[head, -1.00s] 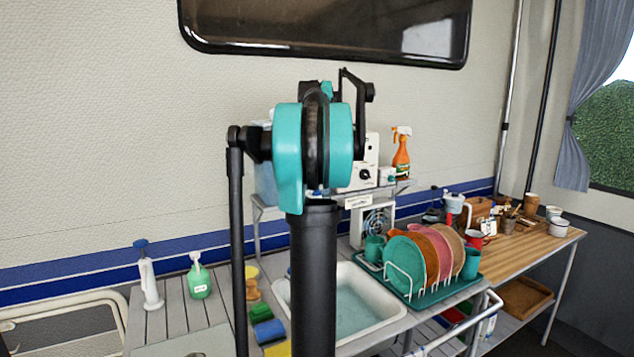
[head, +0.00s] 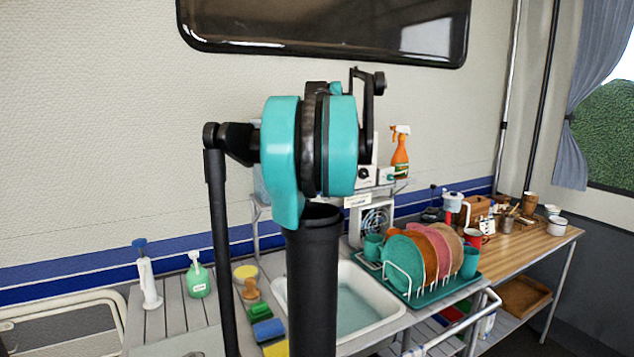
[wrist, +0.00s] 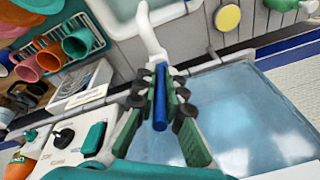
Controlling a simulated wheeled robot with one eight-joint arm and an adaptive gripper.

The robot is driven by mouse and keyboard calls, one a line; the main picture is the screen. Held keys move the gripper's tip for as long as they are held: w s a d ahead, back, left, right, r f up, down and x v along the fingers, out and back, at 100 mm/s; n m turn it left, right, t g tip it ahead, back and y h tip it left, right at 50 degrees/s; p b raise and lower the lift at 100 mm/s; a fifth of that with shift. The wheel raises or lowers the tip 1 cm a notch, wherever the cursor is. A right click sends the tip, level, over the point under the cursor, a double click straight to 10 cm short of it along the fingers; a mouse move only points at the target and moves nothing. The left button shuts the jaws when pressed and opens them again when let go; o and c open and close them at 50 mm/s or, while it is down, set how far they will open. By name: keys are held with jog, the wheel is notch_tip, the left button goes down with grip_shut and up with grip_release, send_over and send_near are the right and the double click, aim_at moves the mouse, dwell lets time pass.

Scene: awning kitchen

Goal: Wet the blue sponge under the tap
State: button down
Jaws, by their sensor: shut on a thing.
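The blue sponge (head: 268,330) lies on the slatted counter left of the sink, between a green and a yellow sponge in the head view. The white sink (head: 387,318) holds pale blue water; my arm hides part of it. In the wrist view my gripper (wrist: 160,98) is shut on a blue bar-like piece (wrist: 160,105), which looks like the tap's lever. The white curved tap spout (wrist: 151,35) stands just beyond the fingers, pointing towards the sink (wrist: 125,18). My gripper is hidden behind my arm in the head view.
A dish rack (head: 425,293) with plates and cups stands right of the sink. A translucent blue container (wrist: 245,110) is close beside my gripper. A white box with a knob (wrist: 65,135) and an orange spray bottle (head: 400,152) are on the shelf. A green soap bottle (head: 198,277) stands at left.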

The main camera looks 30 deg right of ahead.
jog(key=c, duration=1.6)
grip_release()
jog(key=v, duration=1.2)
